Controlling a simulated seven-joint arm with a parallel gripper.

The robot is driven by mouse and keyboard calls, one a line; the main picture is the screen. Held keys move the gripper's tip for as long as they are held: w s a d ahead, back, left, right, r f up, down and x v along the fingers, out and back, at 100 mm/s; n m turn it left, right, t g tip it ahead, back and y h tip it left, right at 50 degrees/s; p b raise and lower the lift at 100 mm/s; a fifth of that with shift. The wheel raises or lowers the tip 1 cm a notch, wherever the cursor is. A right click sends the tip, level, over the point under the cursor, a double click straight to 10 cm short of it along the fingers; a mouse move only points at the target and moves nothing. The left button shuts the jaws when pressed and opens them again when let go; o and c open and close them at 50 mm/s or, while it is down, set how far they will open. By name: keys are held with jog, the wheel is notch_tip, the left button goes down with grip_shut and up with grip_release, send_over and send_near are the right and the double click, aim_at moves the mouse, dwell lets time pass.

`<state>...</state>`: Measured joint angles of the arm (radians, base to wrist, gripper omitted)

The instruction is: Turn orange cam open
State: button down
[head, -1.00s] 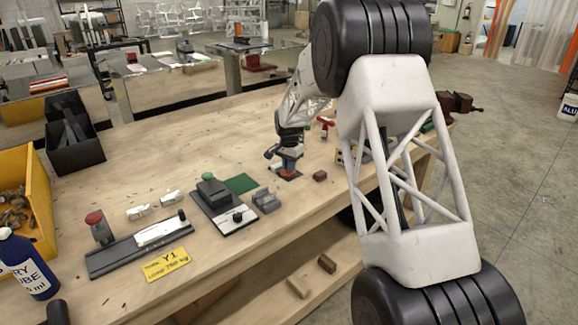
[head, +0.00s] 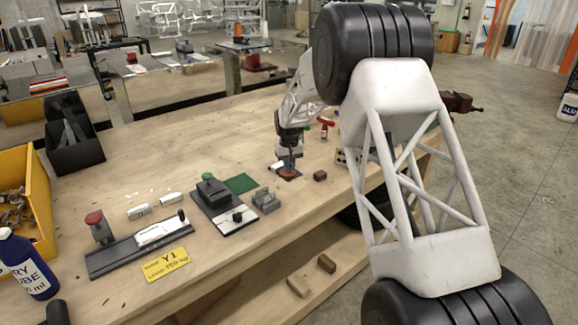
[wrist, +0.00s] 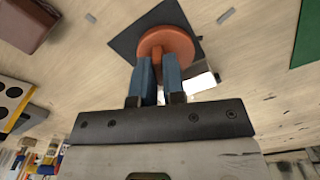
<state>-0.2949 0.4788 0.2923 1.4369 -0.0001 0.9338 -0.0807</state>
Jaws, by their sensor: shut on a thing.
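The orange cam (wrist: 168,42) is a round orange disc with a raised grip, on a dark square plate (wrist: 124,42) on the wooden bench. In the wrist view my gripper (wrist: 158,62) has its two blue fingers close together on the cam's raised middle part. The fingers and gripper body hide part of the cam and plate. In the head view the cam (head: 288,173) is a small orange patch beneath my gripper (head: 287,162), which points down at it.
A brown block (head: 320,176) lies just right of the cam. A green mat (head: 241,183) and a grey bracket (head: 266,199) lie to its left. A red-handled part (head: 325,124) stands behind. Bare bench (head: 190,145) lies to the back left.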

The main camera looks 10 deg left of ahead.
jog(key=n, duration=0.4)
jog(key=shift+n, duration=0.3)
dwell(0.4)
jog(key=c, duration=1.2)
grip_release()
jog(key=shift+r, duration=0.15)
jog(key=shift+r, duration=3.75)
jog(key=shift+r, duration=0.1)
